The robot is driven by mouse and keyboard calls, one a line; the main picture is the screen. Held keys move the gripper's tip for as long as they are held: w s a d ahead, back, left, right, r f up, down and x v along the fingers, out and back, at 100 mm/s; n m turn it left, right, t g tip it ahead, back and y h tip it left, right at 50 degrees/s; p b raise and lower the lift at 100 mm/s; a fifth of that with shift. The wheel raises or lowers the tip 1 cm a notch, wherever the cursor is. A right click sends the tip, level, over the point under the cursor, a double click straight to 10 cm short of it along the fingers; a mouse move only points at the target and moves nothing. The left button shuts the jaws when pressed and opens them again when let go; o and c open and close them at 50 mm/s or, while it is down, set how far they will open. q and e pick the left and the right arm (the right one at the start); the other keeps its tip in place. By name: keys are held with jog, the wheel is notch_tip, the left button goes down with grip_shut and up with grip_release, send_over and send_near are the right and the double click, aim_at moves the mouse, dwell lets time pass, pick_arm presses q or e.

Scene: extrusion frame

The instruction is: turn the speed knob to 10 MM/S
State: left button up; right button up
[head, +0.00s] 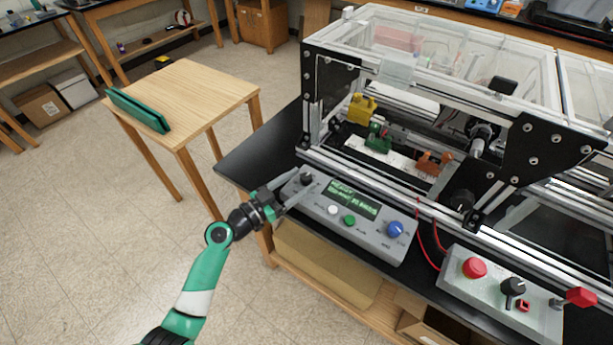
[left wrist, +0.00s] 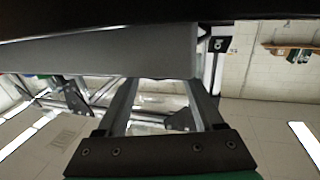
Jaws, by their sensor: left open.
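The grey control box (head: 330,222) sits at the black bench's front edge. It has a green-lit display (head: 353,200), a black knob (head: 306,180) at its left end and a blue knob (head: 394,229) at its right end. The lettering is too small to tell which knob is marked speed. My left gripper (head: 295,190) is open and empty at the box's left end, its fingertips close to the black knob; contact cannot be told. In the left wrist view, the open fingers (left wrist: 165,85) point towards a grey surface, likely the box; no knob shows there. My right gripper is out of view.
A white button (head: 333,210) and a green button (head: 349,220) lie between the knobs. A second box (head: 490,290) with a red button stands to the right. The framed machine (head: 450,70) rises behind. A wooden table (head: 190,95) stands at the left, with open floor before it.

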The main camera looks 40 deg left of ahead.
aim_at(302, 180)
pick_arm(q)
jog(key=shift+w+d, duration=0.1)
jog(key=shift+w, duration=1.4)
jog(key=shift+c, duration=0.3)
grip_shut()
